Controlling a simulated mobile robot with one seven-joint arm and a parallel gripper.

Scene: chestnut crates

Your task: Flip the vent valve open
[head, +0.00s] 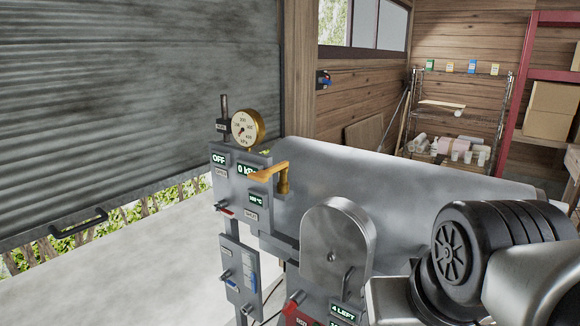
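A machine with grey control panels (232,184) stands in the middle of the head view. A yellow lever handle (268,175) on a short brass post sticks out at the panel's upper right, lying roughly level and pointing left. It looks like a valve handle, but I cannot read a label naming it the vent valve. A brass-rimmed round gauge (246,127) stands above the panel, with a dark upright fitting (223,122) beside it. Links of my arm fill the lower right; my gripper is not in view.
A rounded grey metal cover (338,248) stands right of the panel, before a long grey drum (390,189). A lower panel (240,277) has small knobs. A red-tipped lever (294,303) is near the bottom edge. A corrugated shutter (130,110) is at left; pale floor below is clear.

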